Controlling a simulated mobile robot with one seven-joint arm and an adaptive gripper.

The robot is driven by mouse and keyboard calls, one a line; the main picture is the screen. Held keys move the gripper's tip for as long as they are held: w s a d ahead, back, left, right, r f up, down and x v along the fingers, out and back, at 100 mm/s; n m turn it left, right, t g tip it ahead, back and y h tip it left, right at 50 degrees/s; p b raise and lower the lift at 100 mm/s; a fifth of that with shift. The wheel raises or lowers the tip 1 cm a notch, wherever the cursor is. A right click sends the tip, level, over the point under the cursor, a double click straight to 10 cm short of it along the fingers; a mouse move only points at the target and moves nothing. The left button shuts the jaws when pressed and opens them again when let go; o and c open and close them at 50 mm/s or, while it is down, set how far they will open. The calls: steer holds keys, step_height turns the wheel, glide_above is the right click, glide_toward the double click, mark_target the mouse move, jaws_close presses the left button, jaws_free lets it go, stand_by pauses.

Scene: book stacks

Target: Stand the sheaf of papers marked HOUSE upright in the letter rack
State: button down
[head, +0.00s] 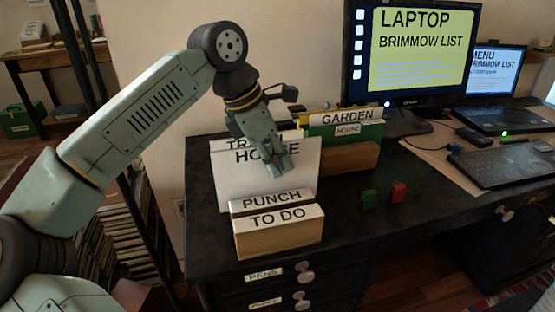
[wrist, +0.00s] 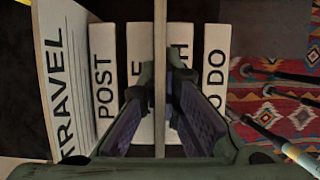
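The white sheaf marked HOUSE (head: 262,178) is upright in the head view, its lower edge hidden behind the strip marked PUNCH (head: 272,200). My gripper (head: 284,170) is shut on its upper right part.
A wooden block marked TO DO (head: 280,235) stands at the desk's front left. The wrist view shows a POST strip (wrist: 103,80) beside TRAVEL. A monitor (head: 420,50) stands behind.

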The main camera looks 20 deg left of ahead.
steer(key=shift+f+b, duration=1.3)
steer(key=shift+f, duration=0.45)
steer(key=c, duration=1.7)
jaws_free()
steer(key=shift+r, duration=0.15)
steer(key=v, duration=1.1)
steer(key=shift+s+a+r, duration=0.1)
steer(key=shift+r, duration=0.3)
steer(key=shift+s+f, duration=0.1)
